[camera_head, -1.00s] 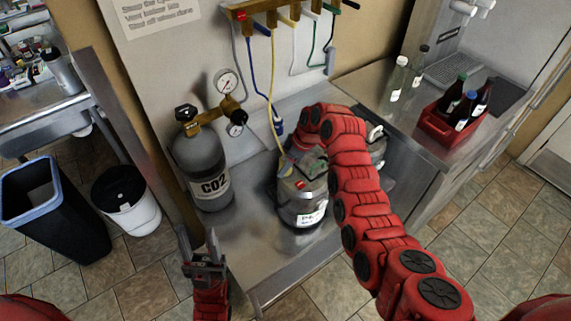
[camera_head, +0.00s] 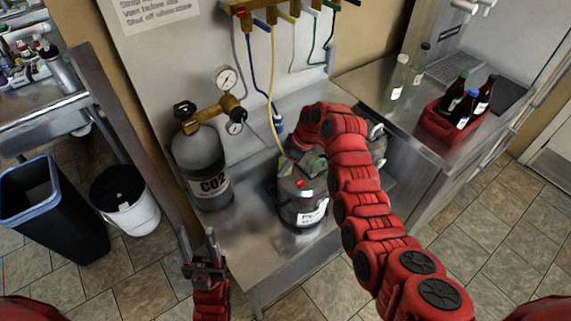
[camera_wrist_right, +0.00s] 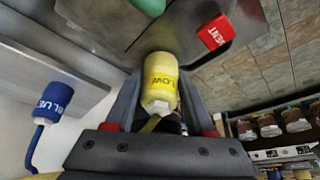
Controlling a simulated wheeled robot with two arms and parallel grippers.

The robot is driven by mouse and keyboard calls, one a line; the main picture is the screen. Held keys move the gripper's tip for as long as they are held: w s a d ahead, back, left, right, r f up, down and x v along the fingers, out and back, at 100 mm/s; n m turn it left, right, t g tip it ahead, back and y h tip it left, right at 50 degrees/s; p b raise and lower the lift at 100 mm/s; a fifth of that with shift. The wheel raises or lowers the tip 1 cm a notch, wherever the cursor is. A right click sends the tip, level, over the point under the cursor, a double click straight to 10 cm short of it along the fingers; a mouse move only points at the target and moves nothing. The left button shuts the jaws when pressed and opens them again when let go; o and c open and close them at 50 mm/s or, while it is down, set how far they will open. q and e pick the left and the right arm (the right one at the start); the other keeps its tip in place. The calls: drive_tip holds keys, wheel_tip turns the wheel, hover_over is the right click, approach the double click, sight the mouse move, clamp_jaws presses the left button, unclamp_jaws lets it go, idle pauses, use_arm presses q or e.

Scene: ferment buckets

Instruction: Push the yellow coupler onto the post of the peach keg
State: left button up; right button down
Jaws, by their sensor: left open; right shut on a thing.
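The yellow coupler (camera_wrist_right: 160,82) is between the two fingers of my right gripper (camera_wrist_right: 162,100) in the right wrist view; the gripper is shut on it. Its far end overlaps the keg's dark grey top (camera_wrist_right: 120,25); I cannot tell whether it touches a post, as the post is hidden. In the head view the peach keg (camera_head: 302,208) stands on the steel counter, its label partly readable. My right gripper and forearm cover part of its top. My left gripper (camera_head: 203,250) is open and empty at the counter's front left, apart from the keg.
A red VENT tag (camera_wrist_right: 214,32) and a green part (camera_wrist_right: 150,5) are on the keg top. A blue coupler (camera_wrist_right: 58,102) hangs on its hose at the left. A CO2 cylinder (camera_head: 203,165) stands left of the keg. A red bottle crate (camera_head: 445,125) is at the right.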

drive_tip(key=shift+f+b, duration=0.3)
drive_tip(key=shift+b, duration=0.75)
idle(1.4)
drive_tip(key=shift+c, duration=0.9)
unclamp_jaws()
drive_tip(key=shift+o, duration=0.2)
drive_tip(key=shift+o, duration=0.7)
drive_tip(key=shift+r, duration=3.8)
